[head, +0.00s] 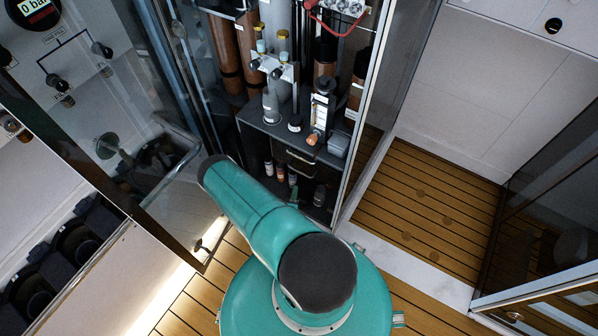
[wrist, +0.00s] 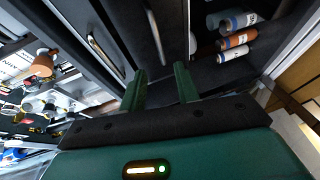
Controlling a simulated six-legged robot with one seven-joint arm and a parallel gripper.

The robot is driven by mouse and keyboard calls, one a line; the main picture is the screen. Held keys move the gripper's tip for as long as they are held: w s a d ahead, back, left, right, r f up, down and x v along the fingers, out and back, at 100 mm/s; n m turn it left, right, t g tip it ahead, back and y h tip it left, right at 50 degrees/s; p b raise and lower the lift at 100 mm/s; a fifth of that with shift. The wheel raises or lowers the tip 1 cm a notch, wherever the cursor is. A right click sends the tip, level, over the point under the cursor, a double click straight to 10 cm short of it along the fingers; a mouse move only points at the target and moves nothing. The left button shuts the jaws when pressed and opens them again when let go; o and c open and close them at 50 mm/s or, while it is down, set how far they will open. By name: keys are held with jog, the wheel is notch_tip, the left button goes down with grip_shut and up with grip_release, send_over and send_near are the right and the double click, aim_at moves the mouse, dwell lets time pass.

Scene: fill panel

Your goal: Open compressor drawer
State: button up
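My gripper (wrist: 160,72) shows in the wrist view with its two green fingers apart and nothing held between them. A dark drawer front with a slim metal handle (wrist: 155,36) lies just beyond the fingertips. The handle's near end lines up with the gap between the fingers; I see no contact. A second dark front with a brighter handle (wrist: 106,54) is to its left. I cannot tell which is the compressor drawer. In the head view a dark front with a handle (head: 300,160) sits under the cabinet shelf and looks shut.
Bottles (wrist: 237,40) stand in an open compartment right of the fronts. Gauges and cylinders crowd the cabinet shelf (head: 262,128) above. An open glass door (head: 160,180) hangs left, and a cabinet side panel (head: 362,130) stands right. Wooden slatted floor (head: 425,200) is clear further right.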

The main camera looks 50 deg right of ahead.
aim_at(299, 171)
jog(key=x, duration=1.3)
jog(key=shift+c, duration=0.4)
jog(key=shift+r, duration=0.1)
grip_shut()
